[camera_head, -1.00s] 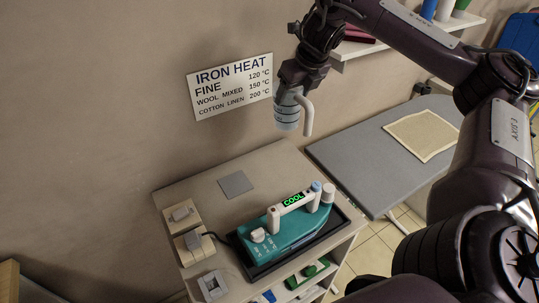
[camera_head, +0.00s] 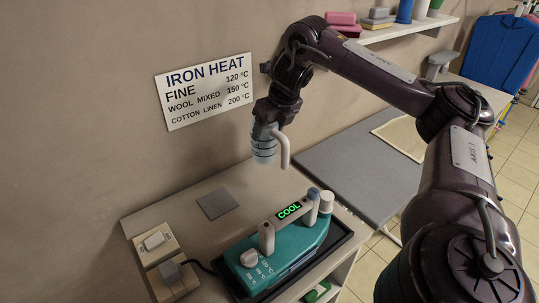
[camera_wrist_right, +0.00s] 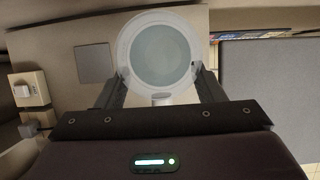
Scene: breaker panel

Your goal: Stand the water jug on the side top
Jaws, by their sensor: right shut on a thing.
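The water jug (camera_head: 264,148) is a pale, translucent cup with marks on its side and a white handle on its right. My right gripper (camera_head: 276,112) is shut on the jug and holds it upright in the air above the side top (camera_head: 165,212). In the right wrist view I look down into the jug's round mouth (camera_wrist_right: 160,50), between the fingers of my right gripper (camera_wrist_right: 160,82). The side top shows below and around it. My left gripper is not in view.
A teal iron (camera_head: 285,245) with a green "COOL" display stands on a dark tray at the side top's front. A grey square (camera_head: 217,203) lies behind it. Switch boxes (camera_head: 157,243) sit at the left edge. A grey ironing board (camera_head: 350,175) is at right.

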